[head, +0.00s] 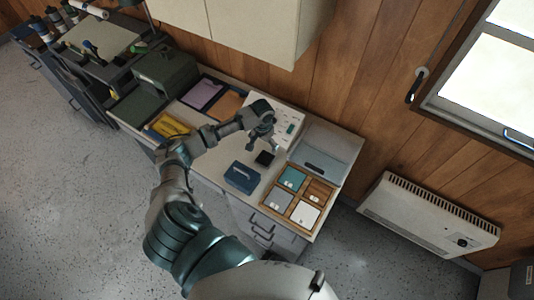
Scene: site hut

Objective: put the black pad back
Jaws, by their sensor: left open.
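The black pad (265,158) lies on the pale counter, a small dark square. My left gripper (268,147) is open just above and behind the pad, pointing down, and appears apart from it. A wooden tray (267,205) with compartments sits to the right of the pad, near the counter's front right. It holds a teal pad (292,178), a grey pad (279,199) and a white pad (305,214). Its back right compartment (319,190) shows bare wood. My right gripper is not in view.
A blue box (242,177) stands in front of the black pad. A grey case (325,152) stands behind the tray. A white board (287,116) is behind my gripper. A wall cabinet (240,25) hangs above the counter. A white heater (428,217) is on the right.

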